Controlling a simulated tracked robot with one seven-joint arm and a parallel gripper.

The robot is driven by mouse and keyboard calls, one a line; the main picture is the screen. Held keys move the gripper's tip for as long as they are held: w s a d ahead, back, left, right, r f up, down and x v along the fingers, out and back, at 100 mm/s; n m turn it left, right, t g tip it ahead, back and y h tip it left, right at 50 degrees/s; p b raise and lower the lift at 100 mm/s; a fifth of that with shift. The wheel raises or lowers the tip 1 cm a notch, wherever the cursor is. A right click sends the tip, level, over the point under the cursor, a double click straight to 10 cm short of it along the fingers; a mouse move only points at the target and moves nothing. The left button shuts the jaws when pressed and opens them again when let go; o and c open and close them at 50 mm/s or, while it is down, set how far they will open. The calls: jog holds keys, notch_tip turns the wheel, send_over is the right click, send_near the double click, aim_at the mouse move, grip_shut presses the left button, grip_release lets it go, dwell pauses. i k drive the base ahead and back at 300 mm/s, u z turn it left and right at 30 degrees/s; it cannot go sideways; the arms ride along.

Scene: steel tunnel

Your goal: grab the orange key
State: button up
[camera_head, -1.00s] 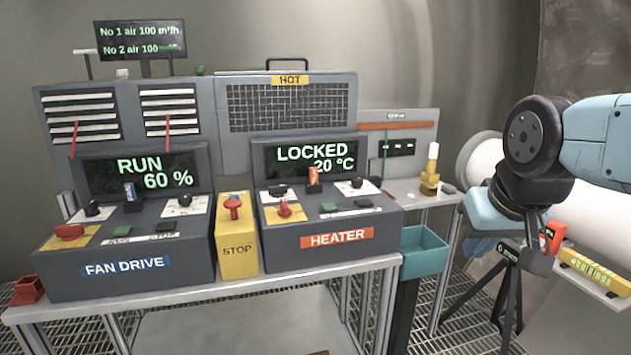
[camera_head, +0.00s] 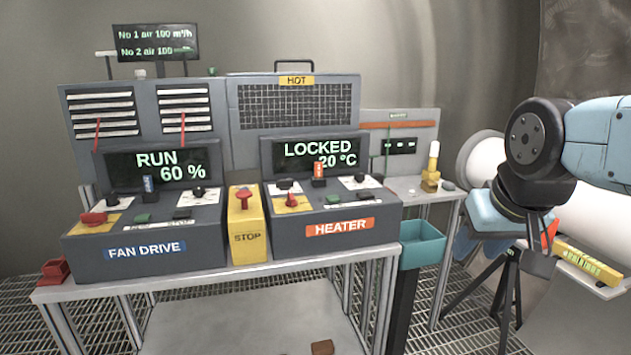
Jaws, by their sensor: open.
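The orange key (camera_head: 318,170) stands upright in the top panel of the heater box (camera_head: 335,228), just below the screen reading LOCKED 20 °C. A blue key (camera_head: 148,184) stands in a similar spot on the fan drive box (camera_head: 145,250). My gripper (camera_head: 538,258) hangs at the right, well to the right of the heater box and apart from the key. It is open; its fingers are small and partly hidden in this view, and I see nothing held between them.
A yellow STOP box (camera_head: 246,235) stands between the two control boxes. A teal bin (camera_head: 423,246) is right of the bench. A tripod (camera_head: 508,280), a yellow level-like bar (camera_head: 590,262) and a white pipe (camera_head: 484,160) are near my arm. A red tray (camera_head: 54,270) sits at the bench's left end.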

aim_at(318, 164)
jog(key=k, duration=1.05)
jog(key=z, duration=0.6)
jog(key=i, duration=2.1)
jog(key=u, duration=0.65)
